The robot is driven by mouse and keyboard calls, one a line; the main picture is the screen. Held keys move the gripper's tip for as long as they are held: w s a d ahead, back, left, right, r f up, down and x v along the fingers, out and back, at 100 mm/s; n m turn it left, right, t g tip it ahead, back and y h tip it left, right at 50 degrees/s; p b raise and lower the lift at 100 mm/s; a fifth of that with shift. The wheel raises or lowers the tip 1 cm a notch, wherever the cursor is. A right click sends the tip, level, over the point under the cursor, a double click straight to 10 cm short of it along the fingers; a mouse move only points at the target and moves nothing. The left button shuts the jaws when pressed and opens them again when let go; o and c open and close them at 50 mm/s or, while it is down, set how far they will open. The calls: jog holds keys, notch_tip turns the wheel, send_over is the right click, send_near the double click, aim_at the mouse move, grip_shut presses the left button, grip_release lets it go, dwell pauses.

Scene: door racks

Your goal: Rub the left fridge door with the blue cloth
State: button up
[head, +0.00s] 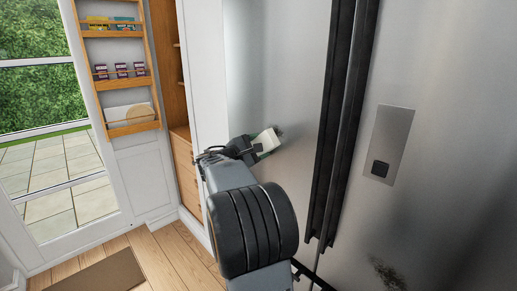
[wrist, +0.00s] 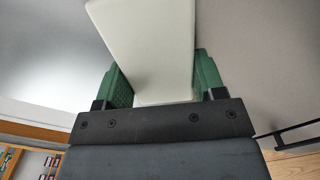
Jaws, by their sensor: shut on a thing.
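The left fridge door (head: 285,75) is brushed steel, left of the two dark vertical handles (head: 340,120) in the head view. My gripper (head: 262,144) is in front of this door's lower left part. Its green fingers (wrist: 158,82) are shut on a pale, whitish flat piece (wrist: 145,40), which also shows in the head view (head: 268,140). It looks white, not blue; I see no blue cloth. A small dark patch lies at the piece's far edge; I cannot tell whether it is a smudge or a fingertip. Whether the piece touches the door is unclear.
The right fridge door (head: 450,110) has a grey dispenser panel (head: 388,145) and a dark smudge (head: 388,274) low down. A wooden door rack (head: 133,128) with small boxes hangs at the left. A brown mat (head: 100,275) lies on the wooden floor.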

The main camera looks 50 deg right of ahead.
aim_at(266, 139)
jog(key=shift+s+r+p, duration=0.15)
jog(key=shift+r+p, duration=0.2)
jog(key=shift+r, duration=0.55)
jog(key=shift+s+f+b, duration=0.15)
jog(key=shift+s+b, duration=0.35)
jog(key=shift+s+a+b, duration=0.2)
jog(key=shift+s+b, duration=0.8)
jog(key=shift+s, duration=0.75)
jog(key=shift+s+a+b, duration=0.2)
jog(key=shift+s+b, duration=1.2)
jog(key=shift+s, duration=1.5)
jog(key=shift+r+p, duration=0.75)
jog(key=shift+r, duration=0.4)
jog(key=shift+w+d+p, duration=0.2)
jog(key=shift+w+p, duration=0.35)
jog(key=shift+w, duration=3.05)
jog(key=shift+w+d+p, duration=0.15)
jog(key=shift+w+p, duration=0.15)
jog(key=shift+w, duration=0.55)
jog(key=shift+w+d+p, duration=0.1)
jog(key=shift+w+p, duration=0.15)
jog(key=shift+w, duration=0.55)
jog(key=shift+a, duration=0.1)
